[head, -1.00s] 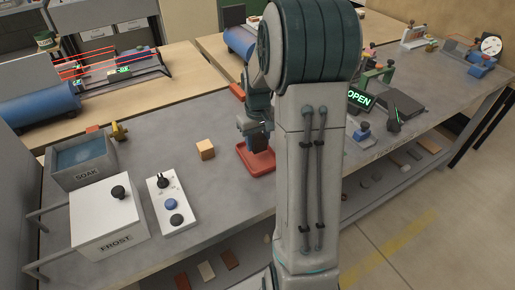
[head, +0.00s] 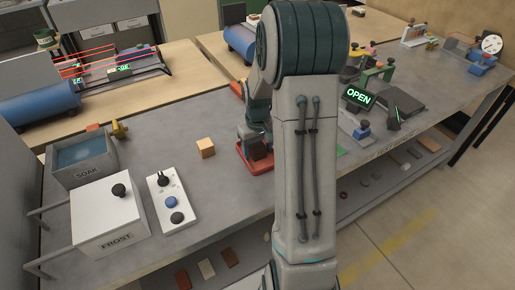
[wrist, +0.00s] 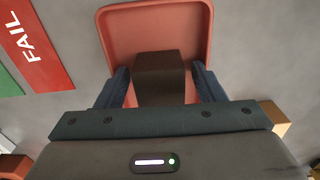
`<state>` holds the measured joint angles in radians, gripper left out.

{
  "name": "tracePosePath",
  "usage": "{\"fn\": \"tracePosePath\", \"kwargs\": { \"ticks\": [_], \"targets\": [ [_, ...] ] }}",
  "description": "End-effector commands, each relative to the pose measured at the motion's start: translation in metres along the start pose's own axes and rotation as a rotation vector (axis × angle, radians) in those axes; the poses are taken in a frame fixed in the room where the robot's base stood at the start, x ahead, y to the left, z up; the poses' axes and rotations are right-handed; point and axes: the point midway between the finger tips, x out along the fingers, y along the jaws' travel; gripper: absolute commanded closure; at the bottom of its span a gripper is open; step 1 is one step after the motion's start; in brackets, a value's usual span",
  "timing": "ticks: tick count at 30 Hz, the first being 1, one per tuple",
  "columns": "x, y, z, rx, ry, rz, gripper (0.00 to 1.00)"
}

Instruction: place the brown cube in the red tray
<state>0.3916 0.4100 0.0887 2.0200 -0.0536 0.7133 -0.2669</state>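The brown cube (wrist: 160,75) sits within the red tray, between my fingers, near the tray's near side in the wrist view. It also shows in the head view (head: 259,151), partly behind my gripper. The red tray (wrist: 110,30) lies flat around it; in the head view only its front part (head: 262,170) shows beside my arm. My gripper (wrist: 161,72) is low over the tray with one finger on each side of the cube. Narrow gaps show between fingers and cube, so it looks open. The cube's underside is hidden.
An orange-tan wooden cube (head: 205,148) stands left of the tray. A control box (head: 171,203), a white FROST box (head: 110,215) and a grey SOAK basin (head: 80,160) stand farther left. A red FAIL mark (wrist: 35,45) lies beside the tray. Bench between is clear.

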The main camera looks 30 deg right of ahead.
Motion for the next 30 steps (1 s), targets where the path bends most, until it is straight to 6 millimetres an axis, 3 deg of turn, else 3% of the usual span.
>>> {"fn": "tracePosePath", "kwargs": {
  "ticks": [8, 21, 30],
  "targets": [
    [-0.013, 0.0, -0.001, 0.0, 0.003, 0.002, 0.38],
    [-0.102, 0.0, -0.001, 0.0, 0.004, 0.002, 0.38],
    [-0.13, -0.009, 0.006, -0.003, 0.011, 0.006, 0.38]
  ]
}}
